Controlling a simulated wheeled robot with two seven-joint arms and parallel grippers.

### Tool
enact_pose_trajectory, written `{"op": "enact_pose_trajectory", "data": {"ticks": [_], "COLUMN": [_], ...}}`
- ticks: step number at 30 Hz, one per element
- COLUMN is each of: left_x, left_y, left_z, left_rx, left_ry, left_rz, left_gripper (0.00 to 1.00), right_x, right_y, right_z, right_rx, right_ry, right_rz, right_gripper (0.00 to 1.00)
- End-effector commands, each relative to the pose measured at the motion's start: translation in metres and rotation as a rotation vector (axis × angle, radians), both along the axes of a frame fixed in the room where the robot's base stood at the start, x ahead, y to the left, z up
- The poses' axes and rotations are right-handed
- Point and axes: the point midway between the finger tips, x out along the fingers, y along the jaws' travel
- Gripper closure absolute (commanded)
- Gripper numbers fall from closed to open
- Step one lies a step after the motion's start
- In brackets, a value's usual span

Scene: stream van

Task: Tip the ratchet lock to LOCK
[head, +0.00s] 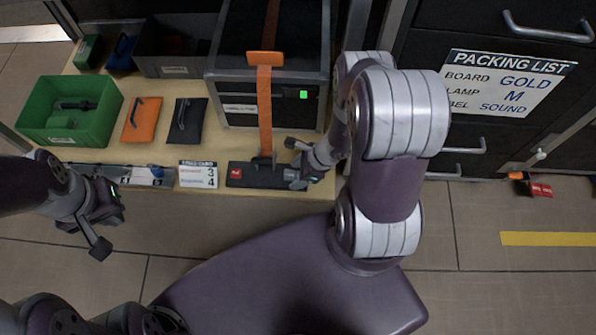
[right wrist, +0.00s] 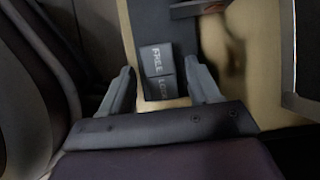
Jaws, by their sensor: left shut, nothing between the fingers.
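The ratchet lock shows in the right wrist view as a dark rocker with a FREE half (right wrist: 157,60) and a LOCK half (right wrist: 161,88). Which half is pressed down I cannot tell. In the head view it belongs to the dark base plate (head: 240,175) at the table's front edge, below an orange strap (head: 265,110); the rocker is not readable there. My right gripper (head: 294,163) is at the plate's right end. In the right wrist view its fingers (right wrist: 162,90) are apart, either side of the LOCK half, with nothing visibly gripped. My left gripper (head: 103,225) is shut and empty, off the table's front-left.
A dark case (head: 222,100) stands behind the plate under the strap. A card (head: 198,174) lies left of the plate. A green bin (head: 30,122), an orange pouch (head: 141,122) and a dark pouch (head: 187,124) are further left. Drawers and a packing list sign (head: 507,83) are at right.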

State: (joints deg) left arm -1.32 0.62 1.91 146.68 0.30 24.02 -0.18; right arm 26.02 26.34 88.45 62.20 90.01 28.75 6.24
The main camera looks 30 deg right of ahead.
Motion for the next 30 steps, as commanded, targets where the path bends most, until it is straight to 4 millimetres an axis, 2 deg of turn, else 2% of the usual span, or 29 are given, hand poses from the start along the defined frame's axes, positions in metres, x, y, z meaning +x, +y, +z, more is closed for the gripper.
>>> {"op": "enact_pose_trajectory", "data": {"ticks": [5, 8, 12, 18, 22, 30], "left_x": [0.000, 0.000, 0.000, 0.000, 0.000, 0.000], "left_y": [0.000, 0.000, 0.000, 0.000, 0.000, 0.000], "left_z": [0.005, 0.020, 0.048, 0.073, 0.078, 0.077], "left_rx": [0.000, 0.000, 0.000, 0.000, 0.000, 0.000], "left_ry": [0.000, 0.000, 0.000, 0.000, 0.000, 0.000], "left_rz": [0.000, 0.000, 0.000, 0.000, 0.000, 0.000], "left_gripper": [1.00, 1.00, 1.00, 1.00, 1.00, 1.00], "right_x": [-0.001, -0.004, -0.014, -0.027, -0.031, -0.032], "right_y": [-0.002, -0.009, -0.025, -0.044, -0.051, -0.052], "right_z": [0.005, 0.025, 0.062, 0.100, 0.111, 0.111], "right_rx": [0.000, -0.001, -0.001, 0.000, 0.000, 0.000], "right_ry": [0.000, -0.001, -0.001, 0.000, 0.000, 0.000], "right_rz": [-0.001, -0.004, -0.005, -0.003, -0.001, 0.000], "right_gripper": [0.38, 0.38, 0.38, 0.38, 0.38, 0.38]}}
